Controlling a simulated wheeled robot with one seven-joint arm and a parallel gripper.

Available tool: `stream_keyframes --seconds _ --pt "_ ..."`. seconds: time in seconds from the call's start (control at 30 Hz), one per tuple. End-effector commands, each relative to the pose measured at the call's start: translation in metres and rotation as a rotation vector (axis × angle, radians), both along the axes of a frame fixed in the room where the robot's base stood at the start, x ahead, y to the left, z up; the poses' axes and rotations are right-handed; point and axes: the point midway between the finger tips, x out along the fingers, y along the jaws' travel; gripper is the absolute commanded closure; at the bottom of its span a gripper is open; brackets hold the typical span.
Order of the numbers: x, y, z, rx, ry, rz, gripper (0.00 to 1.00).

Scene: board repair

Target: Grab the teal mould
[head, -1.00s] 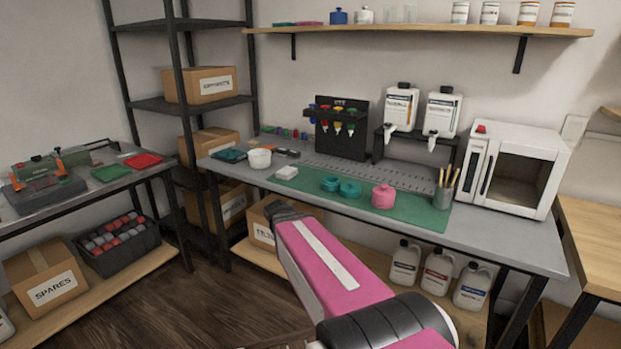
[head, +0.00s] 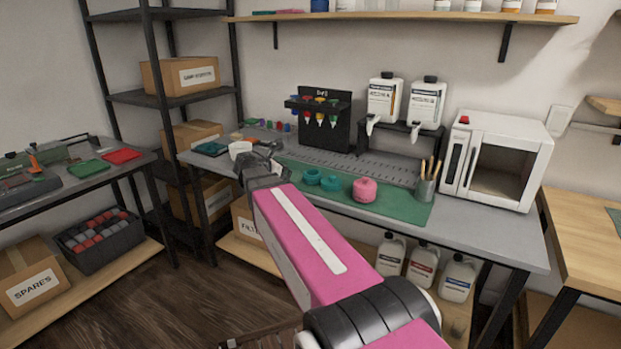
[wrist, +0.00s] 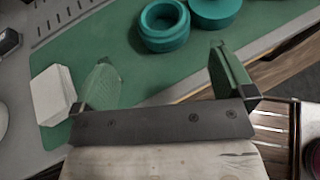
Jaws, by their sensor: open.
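Two round teal pieces lie side by side on the green mat: a ring-like teal mould (head: 312,176) and another teal piece (head: 330,183). In the wrist view the hollow ring-shaped one (wrist: 165,27) is just beyond the fingertips, and the other (wrist: 214,9) is cut by the top edge. I cannot tell if they are parts of one mould. My gripper (wrist: 165,75) is open and empty, its two green-tipped fingers spread wide over the mat edge. In the head view my gripper (head: 260,158) is left of the teal pieces.
A pink jar-like piece (head: 365,190) and a tool cup (head: 424,189) stand to the right. A white block (wrist: 52,95) lies left of my fingers. The green mat (head: 398,208) has bare room at the front. A white bowl (head: 239,149) is behind my gripper.

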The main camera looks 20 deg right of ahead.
Motion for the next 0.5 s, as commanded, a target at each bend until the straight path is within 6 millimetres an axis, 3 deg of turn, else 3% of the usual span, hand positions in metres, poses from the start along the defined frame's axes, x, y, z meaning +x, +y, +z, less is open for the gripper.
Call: stream_keyframes --seconds 0.2,0.5 --pt "0.008 -0.029 -0.013 0.001 -0.002 -0.001 0.0" --pt "0.014 -0.048 -0.023 0.002 -0.001 -0.001 0.0"
